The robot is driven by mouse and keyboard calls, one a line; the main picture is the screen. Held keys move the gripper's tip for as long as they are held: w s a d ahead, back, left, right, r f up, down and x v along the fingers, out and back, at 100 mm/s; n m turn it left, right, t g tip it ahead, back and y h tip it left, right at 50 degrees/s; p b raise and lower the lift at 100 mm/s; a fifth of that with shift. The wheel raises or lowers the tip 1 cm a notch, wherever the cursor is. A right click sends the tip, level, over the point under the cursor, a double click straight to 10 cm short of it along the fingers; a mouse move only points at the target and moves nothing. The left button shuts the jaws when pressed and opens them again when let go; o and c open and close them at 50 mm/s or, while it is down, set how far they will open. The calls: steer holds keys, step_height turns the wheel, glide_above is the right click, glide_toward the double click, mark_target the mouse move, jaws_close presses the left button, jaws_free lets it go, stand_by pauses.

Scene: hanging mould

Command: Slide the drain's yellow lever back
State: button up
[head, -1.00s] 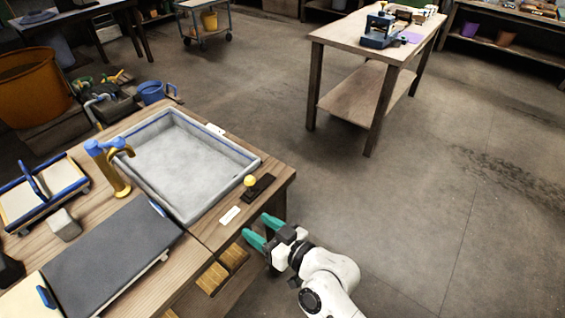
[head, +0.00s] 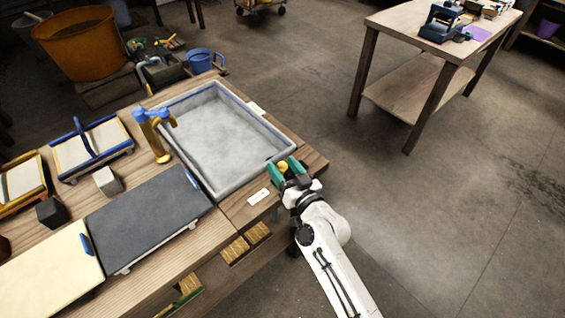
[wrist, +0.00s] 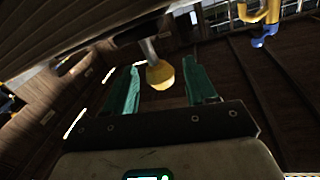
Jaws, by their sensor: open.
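The drain's yellow lever knob (head: 283,166) stands at the right corner of the grey sink basin (head: 222,140). In the wrist view the yellow knob (wrist: 160,75) sits on a pale metal stem. My gripper (head: 286,167) is open, with its teal fingers on either side of the knob. In the wrist view my gripper (wrist: 162,85) has a gap between each finger and the knob. The lever's dark base plate is mostly hidden by my gripper in the head view.
A white label (head: 258,196) lies on the bench just left of my gripper. A brass tap with blue handles (head: 155,132) stands at the basin's left side. A dark grey board (head: 147,218) lies on the bench. Open floor (head: 440,220) is at the right.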

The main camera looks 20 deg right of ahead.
steer(key=shift+w, duration=0.55)
steer(key=shift+a, duration=0.1)
jaws_close()
